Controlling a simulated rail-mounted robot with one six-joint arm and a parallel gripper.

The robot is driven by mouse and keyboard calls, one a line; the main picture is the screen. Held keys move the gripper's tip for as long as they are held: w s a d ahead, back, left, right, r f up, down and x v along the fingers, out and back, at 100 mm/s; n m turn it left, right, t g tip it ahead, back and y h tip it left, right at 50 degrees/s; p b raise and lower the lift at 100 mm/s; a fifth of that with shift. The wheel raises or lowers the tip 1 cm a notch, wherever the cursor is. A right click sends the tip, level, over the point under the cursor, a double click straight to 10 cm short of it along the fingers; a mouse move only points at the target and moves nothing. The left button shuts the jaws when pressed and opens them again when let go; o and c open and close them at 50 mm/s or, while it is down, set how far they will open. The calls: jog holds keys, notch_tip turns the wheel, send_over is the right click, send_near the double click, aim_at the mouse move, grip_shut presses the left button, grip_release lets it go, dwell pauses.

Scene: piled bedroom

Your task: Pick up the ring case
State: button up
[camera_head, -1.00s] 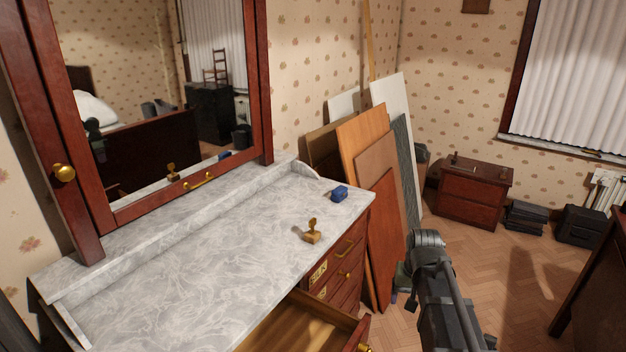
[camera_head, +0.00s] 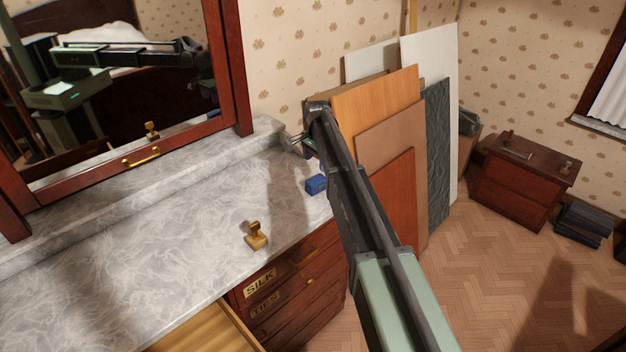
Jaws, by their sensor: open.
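A small blue box (camera_head: 316,184), the likely ring case, sits on the marble dresser top (camera_head: 150,225) near its far right corner. My gripper (camera_head: 293,142) is open and above the dresser's back right end, up and left of the blue box in the picture. It appears apart from the box and holds nothing that I can see. My forearm passes close to the right side of the box in the picture.
A brass stamp-like object (camera_head: 256,236) stands on the marble nearer the front edge. A mirror (camera_head: 110,90) rises behind the dresser. An open drawer (camera_head: 205,330) juts out below. Several boards (camera_head: 385,145) lean on the wall to the right.

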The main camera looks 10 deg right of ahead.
aim_at(316, 179)
jog(key=shift+s+a, duration=0.2)
jog(key=shift+a, duration=0.05)
jog(key=f+b, duration=1.1)
jog(key=shift+w+d+f, duration=0.15)
jog(key=shift+w+d, duration=0.1)
jog(key=shift+r, duration=0.25)
jog(key=c, duration=1)
